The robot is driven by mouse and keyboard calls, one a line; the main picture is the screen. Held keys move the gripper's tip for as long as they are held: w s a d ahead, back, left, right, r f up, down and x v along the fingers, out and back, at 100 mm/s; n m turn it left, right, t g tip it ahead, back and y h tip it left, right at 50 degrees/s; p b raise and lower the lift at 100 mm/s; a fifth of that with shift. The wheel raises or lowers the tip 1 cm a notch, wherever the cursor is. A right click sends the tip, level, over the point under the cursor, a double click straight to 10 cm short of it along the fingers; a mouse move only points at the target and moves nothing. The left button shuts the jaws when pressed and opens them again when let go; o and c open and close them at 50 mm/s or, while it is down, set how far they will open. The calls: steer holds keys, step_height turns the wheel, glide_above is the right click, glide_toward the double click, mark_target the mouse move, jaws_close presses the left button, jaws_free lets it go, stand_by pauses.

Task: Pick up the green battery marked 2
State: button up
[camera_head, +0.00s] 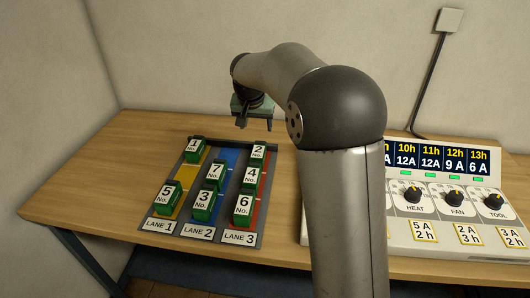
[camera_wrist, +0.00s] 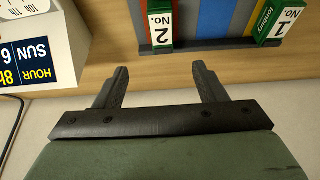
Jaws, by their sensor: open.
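The green battery marked 2 (camera_head: 258,152) stands at the far end of red lane 3 on the lane board. It also shows at the top of the wrist view (camera_wrist: 160,28), with its white label toward the camera. My gripper (camera_head: 254,124) is open and empty, above the table's back part behind the board. In the wrist view its two fingers (camera_wrist: 161,70) are spread apart, and battery 2 lies beyond their tips, roughly in line with the gap between them. The fingers do not touch it.
Batteries 4 (camera_head: 251,178) and 6 (camera_head: 243,208) share lane 3. Battery 7 (camera_head: 216,173) and 3 stand in lane 2, 1 (camera_head: 195,150) and 5 in lane 1. A control panel (camera_head: 458,205) with knobs stands at right. Bare table lies left of the board.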

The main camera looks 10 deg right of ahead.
steer(key=p, duration=0.2)
glide_toward(258, 150)
steer(key=x, duration=0.5)
steer(key=shift+d, duration=0.3)
steer(key=shift+a+p+x, duration=0.2)
steer(key=shift+p+x, duration=0.6)
steer(key=shift+x, duration=2.2)
jaws_close()
steer(key=shift+r, duration=0.1)
